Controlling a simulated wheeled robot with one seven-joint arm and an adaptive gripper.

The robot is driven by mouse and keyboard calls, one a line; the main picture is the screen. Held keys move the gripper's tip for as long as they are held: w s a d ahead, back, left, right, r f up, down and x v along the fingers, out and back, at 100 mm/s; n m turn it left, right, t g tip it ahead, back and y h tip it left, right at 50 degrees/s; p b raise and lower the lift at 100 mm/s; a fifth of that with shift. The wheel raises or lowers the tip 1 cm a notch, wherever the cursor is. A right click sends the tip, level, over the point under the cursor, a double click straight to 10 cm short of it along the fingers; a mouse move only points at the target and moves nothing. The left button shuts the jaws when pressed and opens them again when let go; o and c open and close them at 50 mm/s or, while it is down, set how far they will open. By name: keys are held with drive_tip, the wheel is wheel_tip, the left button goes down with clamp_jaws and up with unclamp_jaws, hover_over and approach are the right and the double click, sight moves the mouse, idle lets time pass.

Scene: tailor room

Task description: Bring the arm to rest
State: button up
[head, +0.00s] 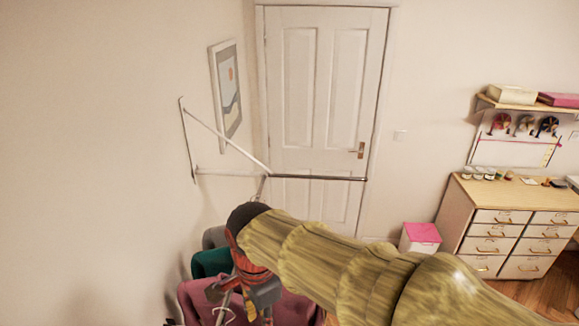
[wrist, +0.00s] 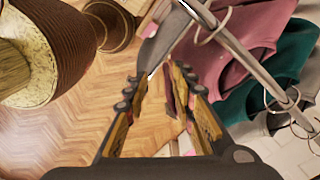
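My arm (head: 345,262) stretches across the lower middle of the head view to the clothes at the left. My gripper (head: 262,312) points down beside the hanging clothes. In the wrist view my gripper (wrist: 163,92) has its fingers apart, with wooden floor showing in the gap. I see nothing clearly held between them. A grey curved piece (wrist: 165,35) shows just beyond the fingertips; I cannot tell whether it touches them.
A clothes rail (wrist: 262,75) runs close to the right of the fingers, with pink (wrist: 235,35) and green (wrist: 285,70) garments. A wall-mounted bar (head: 320,178) crosses before the door (head: 325,90). A pink-lidded bin (head: 421,238) and drawer cabinet (head: 510,235) stand right.

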drive_tip(key=s+d+f+n+t+b, duration=0.1)
drive_tip(key=s+d+f+n+b, duration=0.2)
drive_tip(key=d+f+b, duration=0.4)
drive_tip(key=s+d+f+n+t+b, duration=0.2)
drive_tip(key=d+f+n+b, duration=0.2)
drive_tip(key=d+b, duration=0.5)
drive_tip(key=s+d+f+n+t+b, duration=0.2)
drive_tip(key=s+d+f+n+b, duration=0.1)
drive_tip(key=d+f+b, duration=0.6)
drive_tip(key=shift+s+f+n+b, duration=0.35)
drive_tip(key=shift+n+b, duration=0.25)
drive_tip(key=shift+b, duration=0.25)
idle(0.9)
